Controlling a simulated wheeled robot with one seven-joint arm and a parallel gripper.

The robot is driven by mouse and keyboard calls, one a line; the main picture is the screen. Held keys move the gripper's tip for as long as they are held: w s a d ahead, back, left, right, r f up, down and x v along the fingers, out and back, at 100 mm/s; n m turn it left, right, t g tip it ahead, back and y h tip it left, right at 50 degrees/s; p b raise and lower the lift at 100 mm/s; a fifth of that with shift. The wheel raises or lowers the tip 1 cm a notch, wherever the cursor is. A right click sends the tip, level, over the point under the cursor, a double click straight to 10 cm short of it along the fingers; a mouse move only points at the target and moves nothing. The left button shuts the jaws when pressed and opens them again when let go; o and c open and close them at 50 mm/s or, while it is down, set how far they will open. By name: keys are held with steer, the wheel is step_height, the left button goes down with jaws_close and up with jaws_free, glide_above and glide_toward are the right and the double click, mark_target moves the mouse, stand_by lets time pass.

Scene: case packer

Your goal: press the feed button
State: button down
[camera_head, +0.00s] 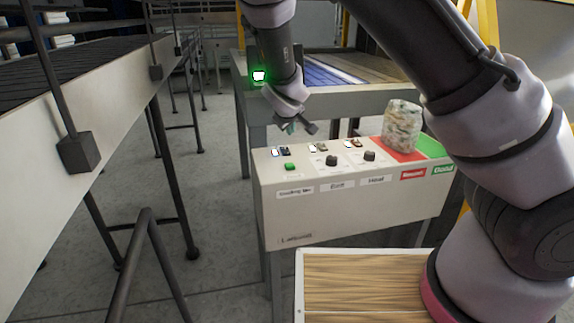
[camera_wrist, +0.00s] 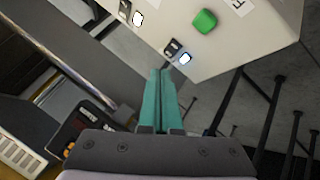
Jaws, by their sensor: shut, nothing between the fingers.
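A small green button (camera_head: 290,166) sits on the left part of the sloped top of a beige control panel (camera_head: 350,215). I take it to be the feed button, but the label below it is too small to read surely. In the wrist view the green button (camera_wrist: 204,21) is near the top, right of centre. My gripper (camera_head: 290,127) is above and behind the panel's left end, apart from the button. Its teal fingers (camera_wrist: 161,72) are shut together and empty, pointing towards the panel edge, left of and below the button in the wrist view.
Black knobs (camera_head: 331,160) and small lit switches sit along the panel. A speckled cylindrical object (camera_head: 402,127) stands on the red area at the right, beside a green area. A conveyor (camera_head: 70,110) runs along the left.

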mark_target(290, 166)
steer(key=shift+d+f, duration=0.1)
steer(key=shift+f, duration=4.35)
steer(key=shift+f, duration=0.1)
steer(key=shift+f, duration=0.3)
